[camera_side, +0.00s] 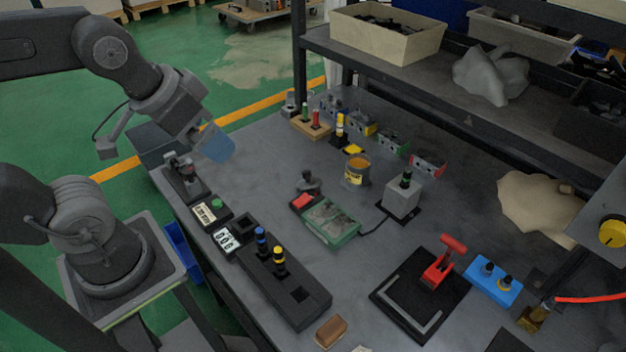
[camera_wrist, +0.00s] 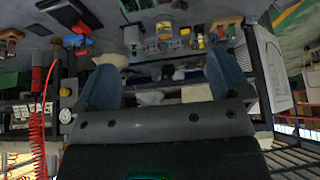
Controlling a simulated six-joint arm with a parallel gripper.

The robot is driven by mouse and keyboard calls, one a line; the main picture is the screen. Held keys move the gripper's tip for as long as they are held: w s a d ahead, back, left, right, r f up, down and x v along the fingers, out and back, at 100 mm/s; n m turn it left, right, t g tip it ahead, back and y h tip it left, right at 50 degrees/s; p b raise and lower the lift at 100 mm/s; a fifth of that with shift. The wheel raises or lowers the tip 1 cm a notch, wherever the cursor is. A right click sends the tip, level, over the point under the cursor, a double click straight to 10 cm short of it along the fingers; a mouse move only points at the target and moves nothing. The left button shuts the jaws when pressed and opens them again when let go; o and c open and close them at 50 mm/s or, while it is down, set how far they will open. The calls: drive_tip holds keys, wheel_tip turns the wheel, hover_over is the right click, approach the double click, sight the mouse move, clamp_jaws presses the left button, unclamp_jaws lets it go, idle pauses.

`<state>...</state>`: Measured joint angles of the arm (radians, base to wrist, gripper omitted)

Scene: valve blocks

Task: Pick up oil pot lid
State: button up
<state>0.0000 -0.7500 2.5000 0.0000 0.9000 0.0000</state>
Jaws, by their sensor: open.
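A small round pot (camera_side: 356,171) with an amber top and a yellow label stands near the middle of the grey workbench. Left of it, a dark round piece with a knob (camera_side: 308,181) sits on the bench; it looks like the oil pot lid, but I cannot be sure. My gripper (camera_side: 216,145) is above the bench's left end, well up and left of the pot and the dark piece. In the wrist view, the two blue fingers of my gripper (camera_wrist: 166,80) are spread apart with nothing held between them.
A green-framed box (camera_side: 330,222) and a grey block (camera_side: 402,198) stand near the pot. A dark block with pegs (camera_side: 270,283) and a red-handled clamp (camera_side: 440,265) are nearer the front. A shelf (camera_side: 430,88) overhangs the back. Bare bench lies left of the pot.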

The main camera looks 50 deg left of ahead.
drive_tip(key=m+g+y, duration=0.3)
drive_tip(key=m+y, duration=0.1)
drive_tip(key=m, duration=1.8)
hover_over(308, 175)
drive_tip(key=s+d, duration=0.3)
drive_tip(key=d, duration=0.2)
wheel_tip(308, 175, down, 16)
drive_tip(key=x, duration=1.4)
drive_tip(key=shift+a, duration=0.3)
drive_tip(key=c, duration=0.9)
drive_tip(key=shift+r, duration=0.1)
